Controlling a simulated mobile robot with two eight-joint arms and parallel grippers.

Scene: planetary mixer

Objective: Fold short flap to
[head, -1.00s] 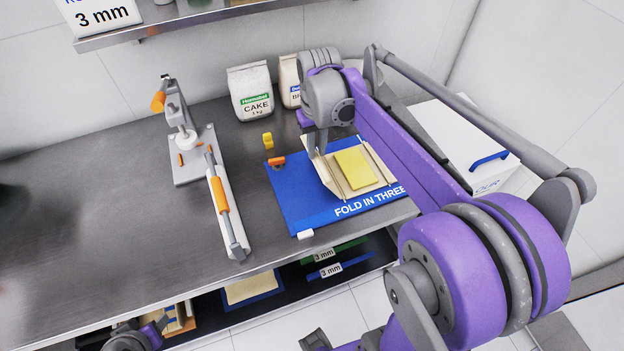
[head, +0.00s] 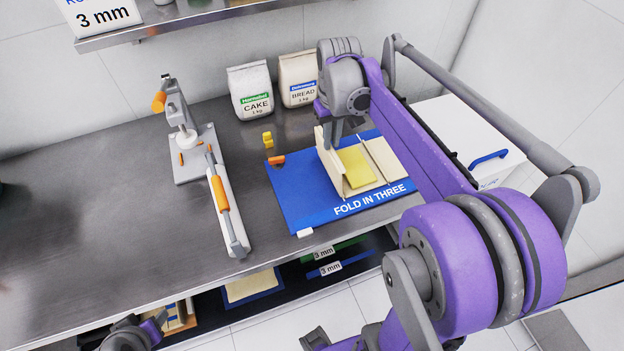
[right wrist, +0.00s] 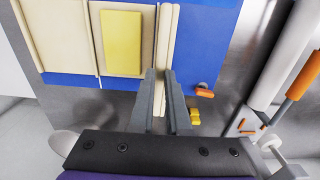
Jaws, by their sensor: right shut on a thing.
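A pale dough sheet (head: 384,160) lies on the blue mat (head: 290,200) marked FOLD IN THREE. A yellow slab (head: 357,170) sits on the sheet. The sheet's left flap (head: 330,170) stands up steeply beside the slab. My right gripper (head: 333,138) is shut on the far end of this flap. In the right wrist view, the flap (right wrist: 164,42) shows edge-on, running up from between the fingers (right wrist: 166,82), with the slab (right wrist: 122,43) to its left. My left arm's end (head: 140,335) shows only partly at the bottom left, and its jaws are not clear.
An orange piece (head: 277,160) lies at the mat's left edge, with a yellow piece (head: 267,139) behind it. A grey stand (head: 190,150) and an orange-handled tool (head: 222,200) are to the left. Two flour bags (head: 250,92) stand behind. A white bin (head: 470,140) is at right.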

